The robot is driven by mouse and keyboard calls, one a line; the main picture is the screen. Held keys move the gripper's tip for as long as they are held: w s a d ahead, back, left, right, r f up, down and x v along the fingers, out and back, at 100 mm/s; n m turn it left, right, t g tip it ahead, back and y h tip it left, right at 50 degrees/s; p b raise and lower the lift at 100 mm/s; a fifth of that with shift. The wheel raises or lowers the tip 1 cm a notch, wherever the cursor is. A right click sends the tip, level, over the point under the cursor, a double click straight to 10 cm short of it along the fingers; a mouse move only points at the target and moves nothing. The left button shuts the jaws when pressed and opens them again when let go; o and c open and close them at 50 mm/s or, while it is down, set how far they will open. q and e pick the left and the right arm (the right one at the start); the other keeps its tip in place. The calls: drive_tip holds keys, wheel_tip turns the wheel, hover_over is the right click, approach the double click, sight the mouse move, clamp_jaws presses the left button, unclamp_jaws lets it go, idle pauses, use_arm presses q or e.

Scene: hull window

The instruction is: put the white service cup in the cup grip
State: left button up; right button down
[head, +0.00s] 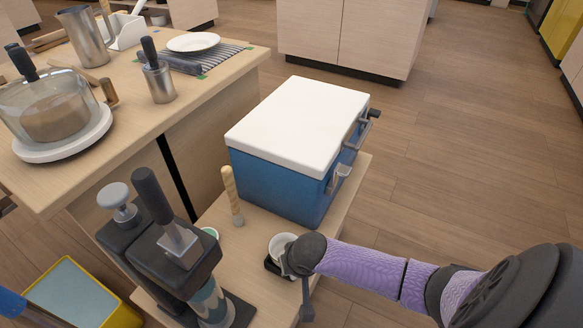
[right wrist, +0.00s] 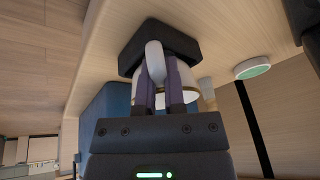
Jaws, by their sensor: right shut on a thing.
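The white service cup (head: 283,243) is at the front of the low wooden stand. In the head view my right gripper (head: 292,261) covers part of it. In the right wrist view the cup (right wrist: 207,96) shows a gold rim, and my right gripper (right wrist: 158,85) is shut on its pale handle. The black cup grip (head: 271,265) is directly at the cup's base; it also shows in the right wrist view (right wrist: 185,40). The cup looks upright and in or against the grip; I cannot tell how deep it sits. My left gripper is not in view.
A blue cooler with a white lid (head: 297,118) stands just behind the cup. A dark press machine (head: 165,240) and a wooden-handled tool (head: 232,196) are to the left. A yellow bin (head: 75,295) is on the floor. Open floor lies right of the stand.

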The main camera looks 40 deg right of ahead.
drive_tip(key=c, duration=0.6)
unclamp_jaws()
drive_tip(key=shift+c, duration=0.2)
drive_tip(key=shift+r+p, duration=0.35)
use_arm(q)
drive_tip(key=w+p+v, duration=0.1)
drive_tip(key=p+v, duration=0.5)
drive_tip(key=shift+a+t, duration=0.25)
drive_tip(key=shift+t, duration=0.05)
use_arm(e)
drive_tip(key=v, duration=0.9)
drive_tip(key=shift+s, duration=0.15)
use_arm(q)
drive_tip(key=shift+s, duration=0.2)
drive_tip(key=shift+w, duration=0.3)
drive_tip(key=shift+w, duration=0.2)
